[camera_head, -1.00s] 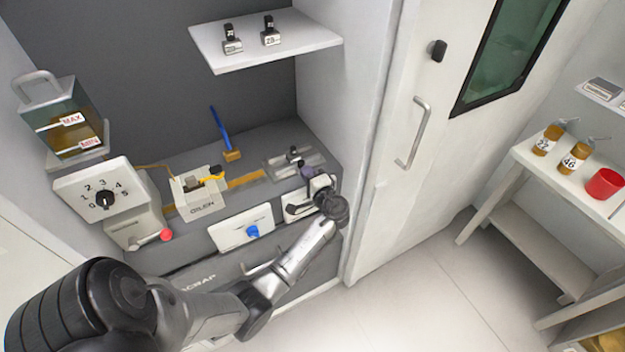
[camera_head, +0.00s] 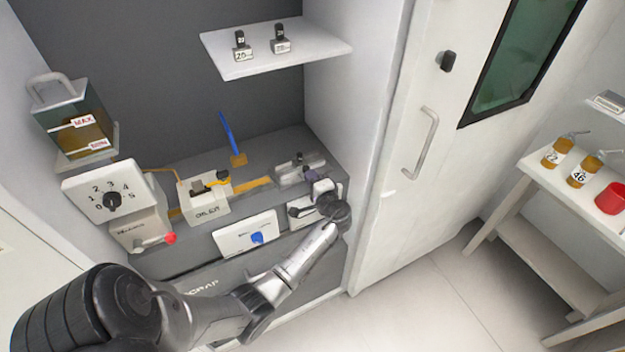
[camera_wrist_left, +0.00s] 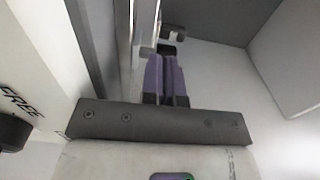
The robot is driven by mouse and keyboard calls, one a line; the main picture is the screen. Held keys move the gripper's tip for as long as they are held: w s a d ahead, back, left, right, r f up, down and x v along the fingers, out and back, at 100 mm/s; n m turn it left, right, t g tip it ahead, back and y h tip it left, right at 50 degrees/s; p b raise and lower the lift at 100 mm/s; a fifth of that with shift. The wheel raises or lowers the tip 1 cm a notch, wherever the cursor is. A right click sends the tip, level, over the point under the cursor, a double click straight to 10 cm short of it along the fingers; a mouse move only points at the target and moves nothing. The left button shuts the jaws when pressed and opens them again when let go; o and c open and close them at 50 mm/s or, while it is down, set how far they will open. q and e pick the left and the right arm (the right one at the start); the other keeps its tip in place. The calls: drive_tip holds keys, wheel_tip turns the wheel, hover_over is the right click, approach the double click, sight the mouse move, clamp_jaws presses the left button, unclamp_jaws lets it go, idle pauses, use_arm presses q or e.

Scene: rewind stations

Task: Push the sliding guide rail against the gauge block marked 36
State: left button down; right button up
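The metal guide fixture (camera_head: 290,178) lies on the right end of the grey bench. A small dark-topped block stands on it, too small to read, so I cannot tell whether it is the 36 gauge block. I cannot make out the sliding rail apart from the rest of the fixture. My left gripper (camera_head: 313,177) is at the fixture's front right side; I cannot tell whether it touches. In the left wrist view its purple fingers (camera_wrist_left: 166,78) are together, nothing visible between them, beside long metal edges. My right gripper is out of view.
Two dark-topped gauge blocks (camera_head: 260,47) stand on the shelf above. A white station (camera_head: 204,200), a blue-handled brush (camera_head: 230,135) and a dial box (camera_head: 112,195) are to the left. The cabinet wall is close on the right.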

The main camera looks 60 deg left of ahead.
use_arm(q)
drive_tip(key=shift+d+r, duration=0.1)
drive_tip(key=shift+d, duration=0.15)
drive_tip(key=d+p, duration=0.1)
drive_tip(key=d, duration=1.2)
drive_tip(key=shift+s+d, duration=0.25)
drive_tip(key=shift+s, duration=0.15)
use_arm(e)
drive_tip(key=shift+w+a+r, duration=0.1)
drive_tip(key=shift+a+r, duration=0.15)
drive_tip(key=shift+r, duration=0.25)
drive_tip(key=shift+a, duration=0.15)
